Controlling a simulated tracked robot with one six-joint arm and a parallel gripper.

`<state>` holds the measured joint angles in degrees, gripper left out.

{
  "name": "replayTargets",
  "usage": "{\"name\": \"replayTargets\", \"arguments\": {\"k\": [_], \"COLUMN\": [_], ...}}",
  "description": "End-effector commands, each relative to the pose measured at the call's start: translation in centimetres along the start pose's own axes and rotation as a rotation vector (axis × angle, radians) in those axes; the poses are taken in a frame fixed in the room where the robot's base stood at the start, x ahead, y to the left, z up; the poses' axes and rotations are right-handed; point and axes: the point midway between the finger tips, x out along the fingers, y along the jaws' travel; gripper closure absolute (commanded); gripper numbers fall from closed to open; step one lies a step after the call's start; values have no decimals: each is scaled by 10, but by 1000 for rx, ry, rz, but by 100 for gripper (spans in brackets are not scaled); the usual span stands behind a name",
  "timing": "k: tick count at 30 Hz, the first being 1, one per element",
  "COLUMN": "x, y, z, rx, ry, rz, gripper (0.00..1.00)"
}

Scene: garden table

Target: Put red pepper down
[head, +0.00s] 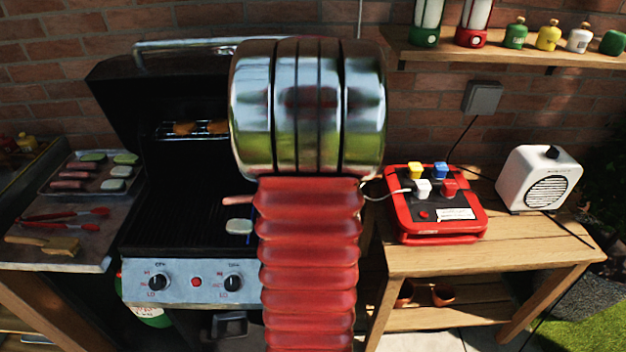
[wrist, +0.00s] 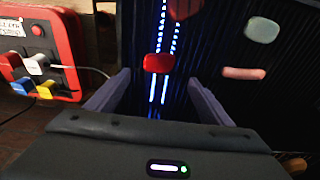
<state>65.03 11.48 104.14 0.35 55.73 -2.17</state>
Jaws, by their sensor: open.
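In the wrist view, a small rounded red piece, which looks like the red pepper (wrist: 158,63), lies on the dark grill grate (wrist: 110,22). My gripper (wrist: 158,88) is open, with one finger on each side and the red piece between and just beyond the tips. I see no finger touching it. A second, darker red piece (wrist: 185,8) is partly cut off at the top edge. In the head view, my own arm covers the gripper and both red pieces.
A pale piece (wrist: 262,30) and a pink sausage (wrist: 244,73) lie right of the gripper on the grate. The red power box (head: 437,204) stands on the wooden table (head: 510,248). A food tray (head: 62,178) is left of the grill. The raised lid (head: 120,110) stands behind.

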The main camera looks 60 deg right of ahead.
Motion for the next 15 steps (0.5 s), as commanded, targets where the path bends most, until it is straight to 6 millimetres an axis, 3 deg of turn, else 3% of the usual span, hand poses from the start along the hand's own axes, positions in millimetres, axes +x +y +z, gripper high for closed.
{"name": "replayTargets", "arguments": {"k": [6,15], "x": [-21,-23], "y": [0,0], "z": [0,0], "rx": [0,1], "ry": [0,-1], "rz": [0,0], "gripper": [26,26]}}
